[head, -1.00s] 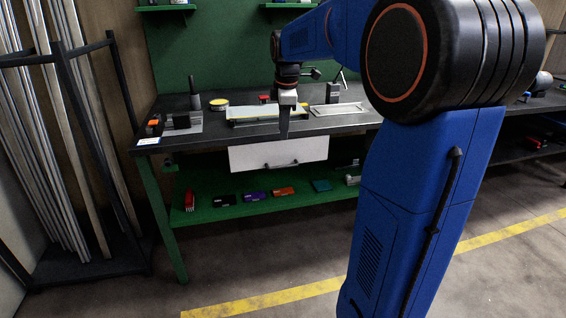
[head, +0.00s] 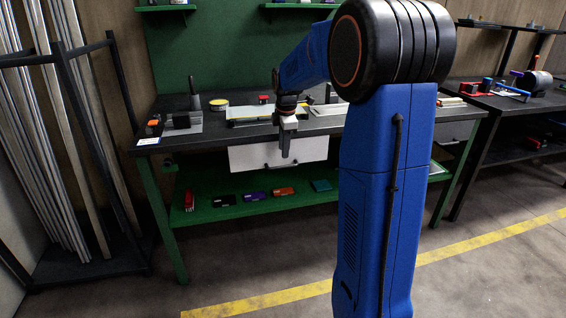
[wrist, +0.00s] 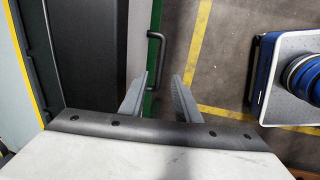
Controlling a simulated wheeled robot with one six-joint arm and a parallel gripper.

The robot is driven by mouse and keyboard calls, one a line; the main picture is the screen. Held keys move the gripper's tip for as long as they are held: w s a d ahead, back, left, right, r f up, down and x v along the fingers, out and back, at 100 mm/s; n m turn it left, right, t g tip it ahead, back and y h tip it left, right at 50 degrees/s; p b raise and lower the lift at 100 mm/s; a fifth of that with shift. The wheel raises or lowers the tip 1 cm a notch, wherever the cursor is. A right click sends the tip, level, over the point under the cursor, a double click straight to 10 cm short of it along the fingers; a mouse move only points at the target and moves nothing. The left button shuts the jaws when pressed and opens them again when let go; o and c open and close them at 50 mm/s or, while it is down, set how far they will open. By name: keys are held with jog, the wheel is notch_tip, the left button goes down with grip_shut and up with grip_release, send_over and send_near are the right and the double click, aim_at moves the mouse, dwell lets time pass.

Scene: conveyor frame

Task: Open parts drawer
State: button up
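The parts drawer (head: 245,158) is a white front under the dark workbench top, and it looks closed. Its dark handle is partly hidden behind my gripper (head: 285,152) in the head view. In the wrist view the handle (wrist: 151,62) is a black bar standing out from the bench's front edge. My gripper also shows in the wrist view (wrist: 160,98), with its two grey fingers apart and nothing between them. The handle lies beyond the fingertips, nearer the left finger, with no visible grip on it.
The workbench top (head: 215,133) carries a yellow-rimmed round tin (head: 219,104) and other items. A green lower shelf (head: 210,207) holds several small coloured parts. A rack of metal bars (head: 60,150) stands at left. Floor in front of the bench is clear.

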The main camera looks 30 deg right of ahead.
aim_at(283, 167)
jog(key=f, duration=0.4)
jog(key=w+f, duration=0.1)
jog(key=f, duration=0.2)
jog(key=shift+w+d, duration=0.1)
jog(key=shift+d, duration=0.1)
grip_shut()
